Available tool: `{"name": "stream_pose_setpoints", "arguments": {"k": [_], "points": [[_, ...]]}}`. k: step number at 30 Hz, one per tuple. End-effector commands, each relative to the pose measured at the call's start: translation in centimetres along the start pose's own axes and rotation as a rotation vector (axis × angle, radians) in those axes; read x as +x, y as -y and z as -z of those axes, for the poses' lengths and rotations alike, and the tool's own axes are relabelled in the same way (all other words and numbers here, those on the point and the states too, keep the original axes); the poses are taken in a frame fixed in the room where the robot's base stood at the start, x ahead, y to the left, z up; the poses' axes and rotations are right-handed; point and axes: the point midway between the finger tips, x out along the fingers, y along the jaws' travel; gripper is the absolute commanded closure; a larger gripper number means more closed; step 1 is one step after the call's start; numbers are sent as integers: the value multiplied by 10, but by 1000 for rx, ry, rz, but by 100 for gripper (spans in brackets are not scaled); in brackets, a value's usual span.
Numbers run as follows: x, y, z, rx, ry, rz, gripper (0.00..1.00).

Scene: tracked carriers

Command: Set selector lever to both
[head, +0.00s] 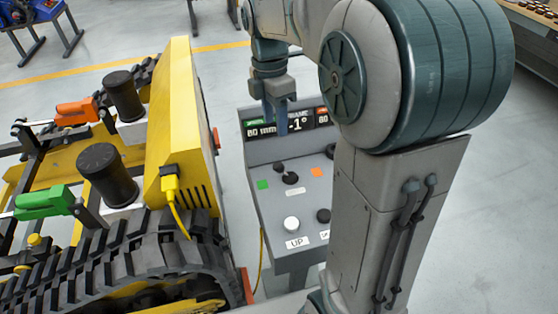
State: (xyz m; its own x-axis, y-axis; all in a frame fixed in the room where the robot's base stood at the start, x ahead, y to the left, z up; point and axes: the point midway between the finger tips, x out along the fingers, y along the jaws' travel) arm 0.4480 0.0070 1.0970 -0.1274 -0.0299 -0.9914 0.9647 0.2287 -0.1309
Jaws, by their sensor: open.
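The grey control console (258,214) stands in the middle of the head view. On its sloped panel is the selector lever (290,178), a small black knob. It stands between a green square (262,184) at its left and an orange square (317,172) at its right. A pale label (295,191) lies just below it, too small to read. The lever's exact setting is hard to tell. My gripper (282,128) is open and empty, pointing down in front of the console's display, above and apart from the lever. Its fingertips are small and dark.
The console also has a white UP button (291,223), a black button (323,215) and a display (262,129), partly hidden by my gripper. My arm covers the console's right side.

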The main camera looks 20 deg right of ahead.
Motion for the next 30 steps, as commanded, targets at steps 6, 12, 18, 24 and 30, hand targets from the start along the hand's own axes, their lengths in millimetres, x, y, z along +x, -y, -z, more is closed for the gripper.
{"name": "stream_pose_setpoints", "arguments": {"k": [6, 12, 18, 24, 30], "points": [[42, 2, 0, 2, -1, 5, 55], [85, 2, 0, 4, -1, 5, 55], [115, 1, 0, 5, -1, 2, 55], [127, 1, 0, 5, 0, -1, 55], [128, 1, 0, 5, 0, -1, 55]]}}
